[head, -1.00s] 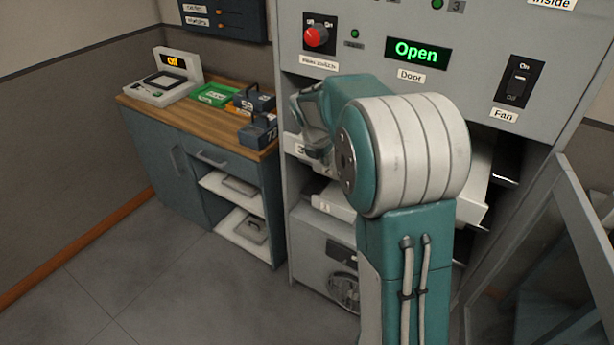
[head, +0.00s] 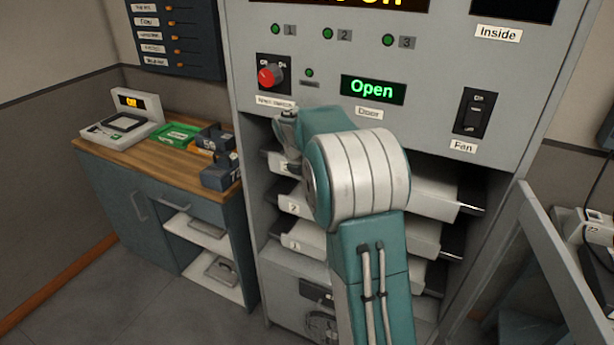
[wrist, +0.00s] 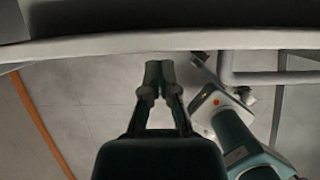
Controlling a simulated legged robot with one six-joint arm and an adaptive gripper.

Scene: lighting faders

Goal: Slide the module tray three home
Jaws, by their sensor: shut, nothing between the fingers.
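Module tray three is the top pale tray (head: 437,190) in the open cabinet bay, above the trays labelled 2 and 1. Its left front end (head: 276,163) shows beside my arm, while the middle of its front is hidden behind the arm. In the wrist view my gripper (wrist: 158,68) is shut and empty, with its fingertips just below a long pale edge (wrist: 120,45), which appears to be a tray. I cannot tell whether they touch. In the head view my wrist is at the bay's upper left and the fingertips are hidden.
Tray two (head: 294,208) and tray one (head: 295,242) lie below. The open door (head: 550,255) stands at the right. The door display (head: 372,89) reads Open. A red knob (head: 270,76) and fan switch (head: 475,112) are above. A wooden-topped bench (head: 125,145) stands left.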

